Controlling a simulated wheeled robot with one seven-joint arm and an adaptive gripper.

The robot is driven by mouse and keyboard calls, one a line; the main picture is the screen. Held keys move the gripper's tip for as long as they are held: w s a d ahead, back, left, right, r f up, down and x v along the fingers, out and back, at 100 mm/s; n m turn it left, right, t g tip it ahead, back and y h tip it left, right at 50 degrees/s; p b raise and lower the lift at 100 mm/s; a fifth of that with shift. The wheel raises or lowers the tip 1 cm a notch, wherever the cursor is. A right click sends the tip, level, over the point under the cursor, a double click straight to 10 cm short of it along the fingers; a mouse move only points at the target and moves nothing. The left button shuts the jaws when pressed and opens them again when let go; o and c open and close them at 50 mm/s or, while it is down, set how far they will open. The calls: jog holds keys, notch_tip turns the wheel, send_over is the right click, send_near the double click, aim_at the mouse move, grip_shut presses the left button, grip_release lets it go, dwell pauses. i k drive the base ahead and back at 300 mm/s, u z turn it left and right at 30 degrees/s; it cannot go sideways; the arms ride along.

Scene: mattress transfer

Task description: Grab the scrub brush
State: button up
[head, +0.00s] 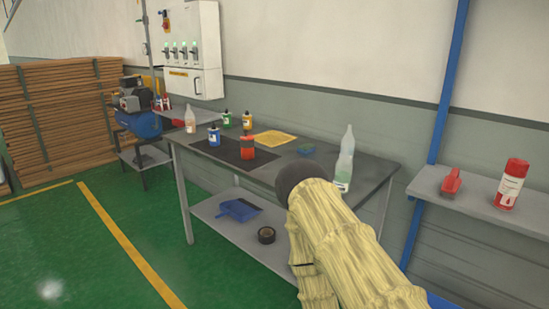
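A red scrub brush (451,183) with what look like pale bristles along its bottom edge sits on the grey wall shelf (475,207) at the right in the head view. It stands left of a red spray can or bottle with a white label (511,184), with a gap between them. My pale, bamboo-textured arm rises from the bottom edge, left of the shelf and apart from the brush. It has a dark rounded joint at its top. My gripper's fingers do not show.
A workbench (372,172) holds several bottles, a yellow cloth (275,138) and a tall clear bottle (345,160). Its lower shelf carries a blue dustpan (239,209) and a black tape roll (266,235). A blue post (446,95) stands between bench and shelf. Green floor is clear at left.

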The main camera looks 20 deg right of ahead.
aim_at(451, 183)
jog(key=z, duration=0.85)
jog(key=i, duration=0.8)
jog(key=z, duration=0.65)
